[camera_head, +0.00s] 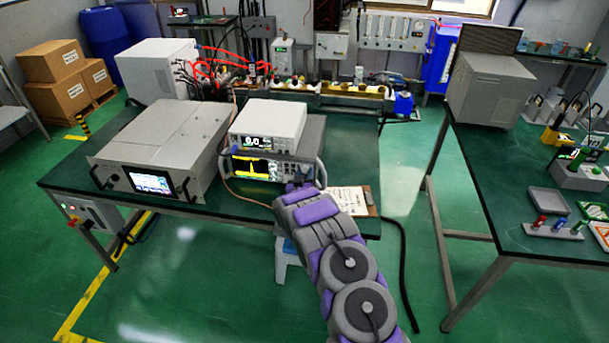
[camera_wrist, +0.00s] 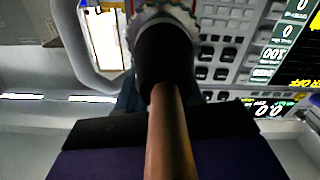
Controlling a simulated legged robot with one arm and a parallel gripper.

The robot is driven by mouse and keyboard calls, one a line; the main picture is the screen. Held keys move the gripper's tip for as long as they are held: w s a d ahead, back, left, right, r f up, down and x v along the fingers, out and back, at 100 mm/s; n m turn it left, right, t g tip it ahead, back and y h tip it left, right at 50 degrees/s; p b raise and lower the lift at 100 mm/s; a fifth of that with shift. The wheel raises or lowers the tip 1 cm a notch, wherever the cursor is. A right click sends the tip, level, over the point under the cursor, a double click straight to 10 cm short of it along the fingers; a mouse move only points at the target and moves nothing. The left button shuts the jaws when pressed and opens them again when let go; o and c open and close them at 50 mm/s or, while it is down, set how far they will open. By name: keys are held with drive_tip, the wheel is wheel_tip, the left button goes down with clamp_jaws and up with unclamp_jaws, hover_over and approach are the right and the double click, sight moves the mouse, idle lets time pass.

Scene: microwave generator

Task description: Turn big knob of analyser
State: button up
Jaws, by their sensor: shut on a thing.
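The analyser (camera_head: 265,168) is the wide instrument with a yellow trace on its screen, on the left green table. My gripper (camera_head: 296,187) is at the right part of its front panel and covers the big knob there. In the wrist view, my gripper's dark purple body with a black edge (camera_wrist: 165,135) fills the bottom, close to the panel. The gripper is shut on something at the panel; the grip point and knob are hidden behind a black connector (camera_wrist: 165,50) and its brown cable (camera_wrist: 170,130). Panel buttons (camera_wrist: 222,62) and part of the screen (camera_wrist: 300,50) show at right.
A white meter (camera_head: 268,125) stands on top of the analyser. A large grey unit (camera_head: 165,140) stands to the left, and a clipboard (camera_head: 349,200) lies to the right. The brown cable runs across the analyser's front. A second table (camera_head: 510,220) stands at right.

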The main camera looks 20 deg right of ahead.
drive_tip(key=shift+c, duration=0.5)
drive_tip(key=shift+m+p, duration=0.3)
drive_tip(key=m+p, duration=0.2)
drive_tip(key=m, duration=0.1)
drive_tip(key=shift+w+a+r+m+p, duration=0.1)
drive_tip(key=shift+r+m+p, duration=0.2)
drive_tip(key=shift+p, duration=0.1)
drive_tip(key=m+p, duration=0.1)
drive_tip(key=m, duration=0.2)
drive_tip(key=shift+f+m+p, duration=0.15)
drive_tip(key=shift+m+p, duration=0.15)
drive_tip(key=shift+p, duration=0.1)
drive_tip(key=shift+m+p, duration=0.7)
drive_tip(key=shift+m, duration=0.8)
drive_tip(key=shift+f, duration=0.1)
drive_tip(key=o, duration=0.8)
drive_tip(key=shift+c, duration=0.2)
